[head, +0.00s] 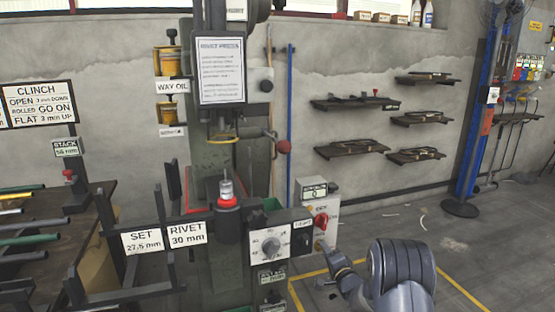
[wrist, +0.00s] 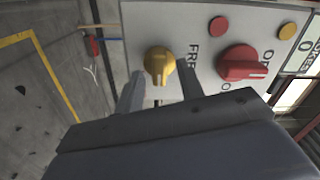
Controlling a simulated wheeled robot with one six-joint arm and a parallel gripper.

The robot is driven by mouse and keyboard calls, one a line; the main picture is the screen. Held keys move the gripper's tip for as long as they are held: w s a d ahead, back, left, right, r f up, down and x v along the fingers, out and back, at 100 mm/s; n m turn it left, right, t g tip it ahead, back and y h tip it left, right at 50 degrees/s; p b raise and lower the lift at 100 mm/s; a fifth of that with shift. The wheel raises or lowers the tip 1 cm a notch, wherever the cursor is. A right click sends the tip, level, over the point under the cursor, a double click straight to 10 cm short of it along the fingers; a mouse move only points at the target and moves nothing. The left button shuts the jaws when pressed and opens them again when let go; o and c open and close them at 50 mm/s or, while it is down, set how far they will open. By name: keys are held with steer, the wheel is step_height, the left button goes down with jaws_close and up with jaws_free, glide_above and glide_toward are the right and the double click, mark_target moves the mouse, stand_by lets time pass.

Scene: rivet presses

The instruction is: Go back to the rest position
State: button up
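My gripper (head: 328,255) is at the lower right of the press's control box (head: 325,190) in the head view, with my grey arm coming in from the bottom right. In the wrist view the two fingers of my gripper (wrist: 162,85) are apart, with a yellow knob (wrist: 158,63) ahead of and between their tips. I cannot tell whether either finger touches the knob. Nothing is held. A red knob (wrist: 243,66) sits to the right of the fingers on the same panel; it also shows in the head view (head: 321,222).
The rivet press (head: 215,150) stands at the centre, with a grey dial (head: 271,246) on its front panel. A rack with rods (head: 30,240) is at the left. Wall shelves (head: 355,104) and a blue post (head: 475,120) are behind. The floor at right is mostly clear.

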steer(key=shift+s+r+n+b, duration=0.15)
steer(key=shift+n+b, duration=0.85)
steer(key=shift+n, duration=1.45)
steer(key=shift+s+f+n+b, duration=0.15)
steer(key=shift+n+b, duration=0.8)
steer(key=shift+n, duration=1.45)
steer(key=shift+s+r+n+b, duration=0.2)
steer(key=shift+n+b, duration=0.8)
steer(key=shift+n, duration=1.45)
